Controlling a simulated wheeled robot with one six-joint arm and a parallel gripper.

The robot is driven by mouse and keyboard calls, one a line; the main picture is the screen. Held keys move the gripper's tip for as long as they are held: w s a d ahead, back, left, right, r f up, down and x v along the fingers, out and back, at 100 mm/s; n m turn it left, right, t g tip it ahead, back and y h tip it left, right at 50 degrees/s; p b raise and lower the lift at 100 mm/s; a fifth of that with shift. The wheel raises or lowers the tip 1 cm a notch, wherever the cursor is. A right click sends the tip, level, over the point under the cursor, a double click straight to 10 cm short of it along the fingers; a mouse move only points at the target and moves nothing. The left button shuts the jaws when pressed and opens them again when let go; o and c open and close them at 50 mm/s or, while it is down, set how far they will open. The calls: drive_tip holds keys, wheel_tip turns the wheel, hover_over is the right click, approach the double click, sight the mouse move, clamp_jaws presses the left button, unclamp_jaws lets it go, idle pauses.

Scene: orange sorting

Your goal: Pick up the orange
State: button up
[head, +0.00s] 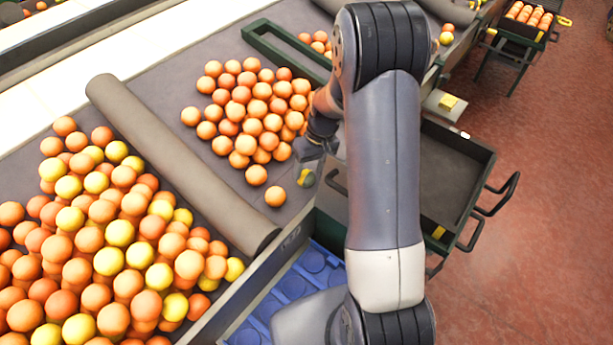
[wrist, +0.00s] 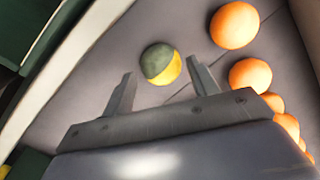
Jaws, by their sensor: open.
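Several oranges lie in a pile (head: 250,110) on the grey conveyor, left of my gripper (head: 316,152) in the head view. Two oranges lie at the pile's near edge, one (head: 275,196) nearest the roller and one (head: 256,175) just behind it. A half-green, half-yellow fruit (head: 306,178) lies close to my gripper. In the wrist view, this two-coloured fruit (wrist: 160,64) appears just beyond and between the open fingers of my gripper (wrist: 160,70), which hold nothing. Two single oranges (wrist: 235,25) (wrist: 250,75) lie to its right, with more oranges partly hidden at the lower right.
A grey roller (head: 180,160) separates this pile from a larger mixed orange and yellow pile (head: 100,240). A dark tray (head: 455,170) stands right of my arm, and a blue crate (head: 295,285) sits below. A green frame (head: 285,50) lies behind the pile.

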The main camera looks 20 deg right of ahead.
sight(307, 172)
drive_tip(key=shift+x, duration=1.3)
drive_tip(key=shift+c, duration=0.3)
drive_tip(key=c, duration=0.7)
drive_tip(key=shift+r, duration=0.1)
drive_tip(key=a+v, duration=0.2)
drive_tip(key=v, duration=0.6)
drive_tip(key=s+a+r+v, duration=0.1)
drive_tip(key=a+v, duration=0.1)
drive_tip(key=v, duration=0.7)
drive_tip(key=shift+r+b, duration=0.2)
drive_tip(key=shift+b, duration=0.25)
drive_tip(key=shift+w, duration=0.1)
